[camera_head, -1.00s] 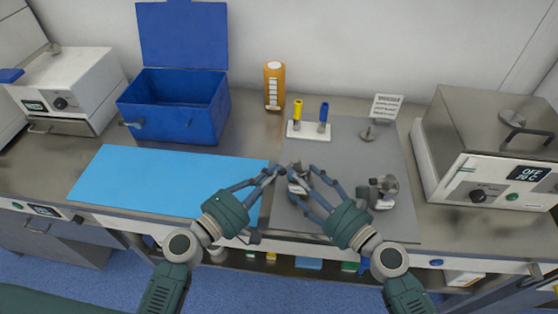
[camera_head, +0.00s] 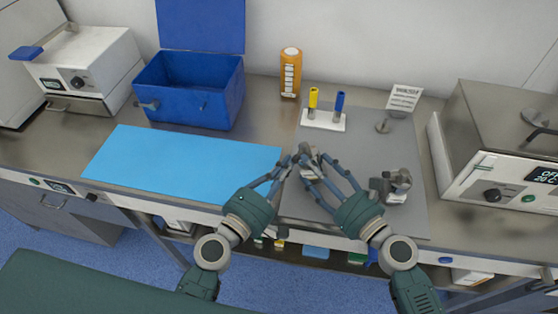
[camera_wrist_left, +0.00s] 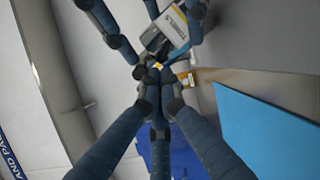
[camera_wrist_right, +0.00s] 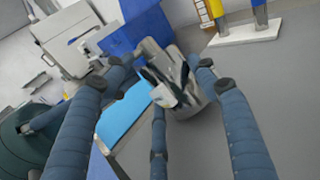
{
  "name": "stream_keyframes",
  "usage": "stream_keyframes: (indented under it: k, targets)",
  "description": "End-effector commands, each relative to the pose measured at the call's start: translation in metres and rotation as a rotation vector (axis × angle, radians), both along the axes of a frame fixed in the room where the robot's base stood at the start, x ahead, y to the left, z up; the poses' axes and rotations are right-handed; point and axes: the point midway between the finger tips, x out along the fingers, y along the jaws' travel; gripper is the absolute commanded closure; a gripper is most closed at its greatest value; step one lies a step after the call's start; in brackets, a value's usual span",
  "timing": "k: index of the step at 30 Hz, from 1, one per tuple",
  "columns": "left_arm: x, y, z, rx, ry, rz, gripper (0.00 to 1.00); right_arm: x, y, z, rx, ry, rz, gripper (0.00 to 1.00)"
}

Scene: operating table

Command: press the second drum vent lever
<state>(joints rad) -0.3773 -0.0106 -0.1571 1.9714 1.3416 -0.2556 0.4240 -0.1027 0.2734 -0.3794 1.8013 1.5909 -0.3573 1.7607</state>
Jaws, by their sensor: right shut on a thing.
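A small grey metal drum (camera_head: 309,154) is held by my right gripper (camera_head: 316,168) above the grey mat. It also shows in the right wrist view (camera_wrist_right: 188,92) between the fingers, with a pale label, and in the left wrist view (camera_wrist_left: 170,30). My left gripper (camera_head: 287,164) has its fingertips drawn together right beside the drum. I cannot tell whether they touch it. The vent lever is too small to make out clearly. A second small grey metal drum (camera_head: 398,180) stands on the right part of the mat, clear of both grippers.
The grey mat (camera_head: 355,145) also bears a white holder (camera_head: 323,122) with yellow and blue tools and a small sign (camera_head: 405,97). A light-blue sheet (camera_head: 180,165), a blue open box (camera_head: 190,95) and an orange bottle (camera_head: 290,72) are left; a metal heater (camera_head: 500,130) is right.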

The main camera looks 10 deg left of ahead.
Motion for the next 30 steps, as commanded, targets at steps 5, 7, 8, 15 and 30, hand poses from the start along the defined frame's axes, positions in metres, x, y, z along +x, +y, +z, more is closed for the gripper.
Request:
stream_keyframes:
  k: [5, 7, 8, 15, 30]
  targets:
    - [0.014, 0.015, 0.002, -0.001, -0.014, -0.004, 1.0, -0.009, 0.006, -0.013, -0.018, 0.018, 0.023, 0.8]
    - [0.02, 0.026, -0.005, 0.002, -0.009, 0.0, 1.0, -0.009, 0.006, -0.014, -0.017, 0.019, 0.023, 0.8]
    - [0.023, 0.032, -0.007, 0.003, -0.007, 0.002, 1.0, -0.009, 0.006, -0.014, -0.016, 0.019, 0.022, 0.8]
    - [-0.028, 0.045, -0.009, -0.001, 0.002, 0.009, 1.0, -0.008, 0.005, -0.014, -0.015, 0.021, 0.021, 0.8]
    - [-0.076, 0.059, -0.009, 0.004, -0.001, 0.008, 1.0, -0.008, 0.004, -0.014, -0.014, 0.021, 0.019, 0.81]
